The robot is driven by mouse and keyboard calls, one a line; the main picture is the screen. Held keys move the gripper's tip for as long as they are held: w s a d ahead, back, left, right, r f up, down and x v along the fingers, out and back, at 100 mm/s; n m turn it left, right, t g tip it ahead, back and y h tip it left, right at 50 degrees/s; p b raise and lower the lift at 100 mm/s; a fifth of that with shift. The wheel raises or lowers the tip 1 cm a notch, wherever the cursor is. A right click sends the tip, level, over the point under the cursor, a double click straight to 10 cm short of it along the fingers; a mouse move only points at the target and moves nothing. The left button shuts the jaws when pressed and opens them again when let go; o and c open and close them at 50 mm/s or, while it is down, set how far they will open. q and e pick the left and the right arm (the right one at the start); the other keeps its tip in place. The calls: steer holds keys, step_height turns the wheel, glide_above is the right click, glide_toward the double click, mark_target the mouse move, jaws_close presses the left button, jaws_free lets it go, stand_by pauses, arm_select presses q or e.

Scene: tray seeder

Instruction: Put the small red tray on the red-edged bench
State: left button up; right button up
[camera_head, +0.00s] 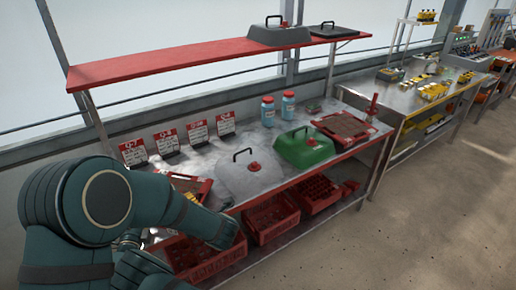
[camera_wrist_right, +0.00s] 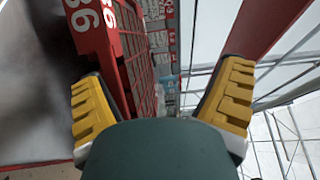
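A red tray or crate (camera_wrist_right: 113,72) with white digits on its side and a grid of openings is close to my right gripper in the right wrist view. My right gripper (camera_wrist_right: 165,98) is open, its yellow fingers wide apart. The red tray overlaps the left finger's inner side there; I cannot tell if they touch. The red-edged bench (camera_head: 290,182) runs across the head view. One of my teal arms fills the lower left and hides the bench's near end and its own gripper. I cannot identify my left gripper in either view.
Red crates (camera_head: 270,218) stand on the bench's lower shelf. On the bench are a grey lid (camera_head: 238,180), a green lid (camera_head: 305,150), blue bottles (camera_head: 268,112), label cards and a brown-filled tray (camera_head: 345,128). A red shelf (camera_head: 185,60) hangs above. Floor (camera_head: 430,220) at right is clear.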

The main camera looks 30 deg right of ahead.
steer(key=v, duration=0.8)
steer(key=shift+s, duration=0.15)
